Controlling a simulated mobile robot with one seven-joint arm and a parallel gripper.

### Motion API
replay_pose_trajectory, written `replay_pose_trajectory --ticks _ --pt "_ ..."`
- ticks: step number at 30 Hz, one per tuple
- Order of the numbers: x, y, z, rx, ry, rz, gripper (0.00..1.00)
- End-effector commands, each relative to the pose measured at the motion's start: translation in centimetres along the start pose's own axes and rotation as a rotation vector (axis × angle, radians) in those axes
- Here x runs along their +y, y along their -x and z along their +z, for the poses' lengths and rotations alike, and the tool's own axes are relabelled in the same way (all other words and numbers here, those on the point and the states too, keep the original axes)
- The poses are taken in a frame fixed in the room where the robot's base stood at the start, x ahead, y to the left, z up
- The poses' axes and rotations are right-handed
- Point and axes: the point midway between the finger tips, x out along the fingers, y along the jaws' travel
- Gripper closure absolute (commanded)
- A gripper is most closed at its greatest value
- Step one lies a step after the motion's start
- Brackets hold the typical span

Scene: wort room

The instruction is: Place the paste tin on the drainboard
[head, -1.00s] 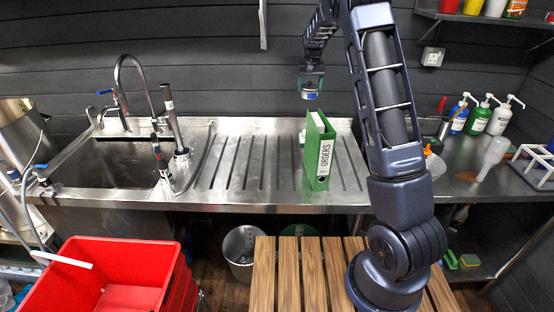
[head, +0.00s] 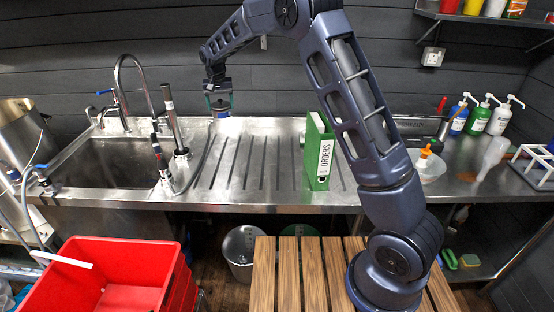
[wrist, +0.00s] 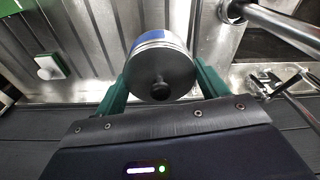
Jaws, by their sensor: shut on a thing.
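The paste tin (wrist: 162,68) is a round tin with a metal end, a dark knob and a blue side, held between the green fingers of my gripper in the wrist view. In the head view my gripper (head: 220,104) is shut on the tin (head: 221,114), which hangs above the back of the drainboard. The drainboard (head: 248,170) is the ribbed steel surface right of the sink. The tin looks clear of the surface.
A green binder (head: 317,152) stands upright on the right part of the drainboard. The sink basin (head: 115,165) with its tap (head: 140,75) and a hose (head: 200,160) lies to the left. The ribbed area between hose and binder is clear. Pump bottles (head: 478,118) stand at far right.

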Motion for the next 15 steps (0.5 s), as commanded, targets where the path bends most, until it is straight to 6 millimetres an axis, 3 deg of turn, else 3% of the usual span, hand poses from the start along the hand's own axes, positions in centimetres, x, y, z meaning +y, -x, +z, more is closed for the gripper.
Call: replay_pose_trajectory --ticks 3,8,15 --pt "-2.1 0.1 1.1 0.001 0.008 -0.001 0.76" --pt "-3.1 -0.4 1.7 0.0 0.009 -0.001 0.76" --pt "-3.1 -4.9 2.3 -0.001 0.01 0.001 0.76"
